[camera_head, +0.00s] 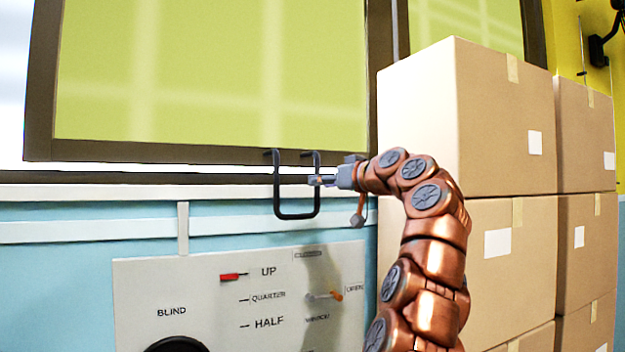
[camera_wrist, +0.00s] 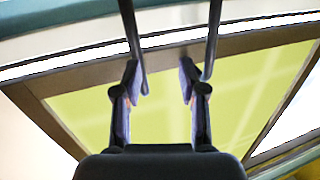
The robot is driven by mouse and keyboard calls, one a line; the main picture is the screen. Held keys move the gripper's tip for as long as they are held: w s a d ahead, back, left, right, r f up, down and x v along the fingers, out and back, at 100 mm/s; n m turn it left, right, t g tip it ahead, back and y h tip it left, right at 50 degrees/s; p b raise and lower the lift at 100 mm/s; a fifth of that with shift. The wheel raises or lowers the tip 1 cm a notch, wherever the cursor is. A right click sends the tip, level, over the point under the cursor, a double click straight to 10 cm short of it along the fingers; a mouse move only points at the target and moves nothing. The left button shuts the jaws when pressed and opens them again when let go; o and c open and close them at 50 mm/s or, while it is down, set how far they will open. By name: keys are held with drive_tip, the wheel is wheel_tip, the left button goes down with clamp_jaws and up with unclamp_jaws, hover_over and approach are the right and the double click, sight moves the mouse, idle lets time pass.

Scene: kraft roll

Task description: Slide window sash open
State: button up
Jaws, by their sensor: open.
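The window sash has a dark brown frame (camera_head: 150,151) around a yellow-green pane (camera_head: 215,75); frame and pane also show in the wrist view. A dark U-shaped handle (camera_head: 296,216) hangs from its bottom rail, and its two bars (camera_wrist: 212,38) run in from the top of the wrist view. My gripper (camera_head: 316,181) is at the right bar of the handle in the head view.
Stacked cardboard boxes (camera_head: 470,120) stand close to the right of my arm. Below the sill (camera_head: 80,192) is a panel (camera_head: 215,290) with a blind dial, a red pointer at UP and an orange-tipped lever. A bright strip shows under the sash. The left side is clear.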

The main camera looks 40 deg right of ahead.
drive_tip(key=s+d+r+h, duration=0.1)
drive_tip(key=s+d, duration=0.1)
drive_tip(key=d, duration=0.1)
drive_tip(key=p, duration=0.3)
hover_over(317, 206)
drive_tip(key=shift+w+d+r, duration=0.15)
drive_tip(key=shift+w+d, duration=0.15)
drive_tip(key=shift+c, duration=0.2)
drive_tip(key=shift+s, duration=0.1)
clamp_jaws()
